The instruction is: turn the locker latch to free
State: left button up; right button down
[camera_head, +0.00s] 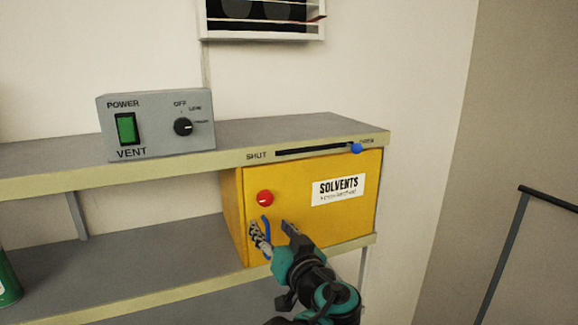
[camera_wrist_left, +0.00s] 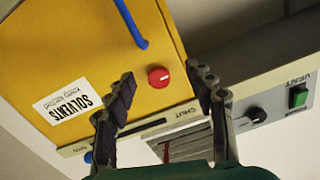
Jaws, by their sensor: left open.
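The yellow locker (camera_head: 300,225), marked SOLVENTS, sits under the upper shelf with its front closed. Its round red latch knob (camera_head: 264,198) is at the upper left of the front and has a small pale mark. A blue handle (camera_head: 266,226) stands below the knob, partly behind my gripper. My left gripper (camera_head: 273,232) is open and empty, just in front of the locker and below the knob in the head view. In the left wrist view, the red knob (camera_wrist_left: 158,77) shows between the two spread fingers, with no contact visible. My right gripper is out of view.
A grey VENT box (camera_head: 158,125) with a green switch and black dial stands on the upper shelf. A blue slider knob (camera_head: 357,148) sits at the right end of the shelf-edge slot, away from SHUT. A green container (camera_head: 8,275) is at far left.

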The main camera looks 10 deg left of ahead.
aim_at(267, 200)
pick_arm(q)
jog(key=shift+t, duration=0.4)
jog(key=w+r, duration=0.1)
jog(key=w, duration=0.1)
jog(key=w+a+r+p, duration=0.1)
jog(key=w, duration=0.1)
jog(key=w+a+r, duration=0.1)
jog(key=w, duration=0.1)
jog(key=shift+w+a+p, duration=0.2)
jog(key=shift+w+p, duration=0.2)
jog(key=shift+w+a, duration=0.1)
jog(key=shift+a, duration=0.1)
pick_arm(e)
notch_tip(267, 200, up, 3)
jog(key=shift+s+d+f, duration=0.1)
pick_arm(q)
jog(key=c, duration=1.1)
